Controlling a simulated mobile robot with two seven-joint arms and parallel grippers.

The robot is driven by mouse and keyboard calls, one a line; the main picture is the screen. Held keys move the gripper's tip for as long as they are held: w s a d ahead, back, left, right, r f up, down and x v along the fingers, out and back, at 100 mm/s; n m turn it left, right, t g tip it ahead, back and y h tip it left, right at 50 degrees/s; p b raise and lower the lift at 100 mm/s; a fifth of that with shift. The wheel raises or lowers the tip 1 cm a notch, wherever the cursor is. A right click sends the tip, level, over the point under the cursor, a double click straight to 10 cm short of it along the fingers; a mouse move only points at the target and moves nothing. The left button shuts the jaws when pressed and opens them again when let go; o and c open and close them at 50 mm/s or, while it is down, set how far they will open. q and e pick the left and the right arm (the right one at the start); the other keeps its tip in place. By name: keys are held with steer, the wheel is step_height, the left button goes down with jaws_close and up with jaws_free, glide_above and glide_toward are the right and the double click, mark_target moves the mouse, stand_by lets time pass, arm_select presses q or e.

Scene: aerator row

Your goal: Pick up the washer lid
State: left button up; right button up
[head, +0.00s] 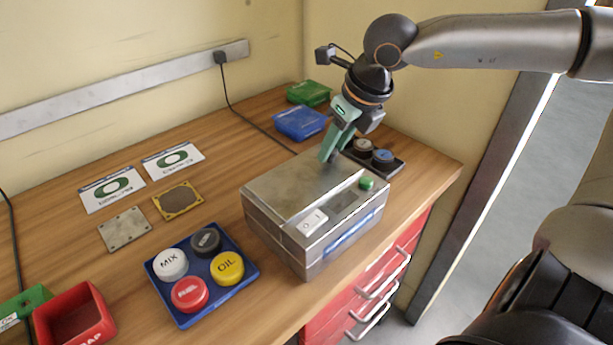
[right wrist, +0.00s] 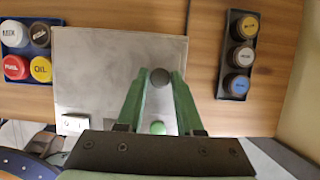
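The washer (head: 312,215) is a metal box near the table's right front edge, with a white switch and a green button (head: 366,183) on it. Its flat grey lid (head: 285,190) lies on top, closed. In the right wrist view the lid (right wrist: 95,75) has a round dark knob (right wrist: 160,78). My right gripper (head: 328,157) points down at the lid's far part. In the right wrist view its green fingers (right wrist: 160,75) stand apart on either side of the knob, with little gap; contact is unclear. The knob is hidden in the head view. My left gripper is out of view.
A dark rack (head: 378,165) of jars stands close behind the washer. A blue tray (head: 203,306) with several capped jars is to its left. Blue (head: 300,122) and green (head: 309,93) bins stand at the back; a red bin (head: 75,316) is at front left.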

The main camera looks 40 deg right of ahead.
jaws_close()
steer(key=shift+r, duration=0.15)
stand_by(0.4)
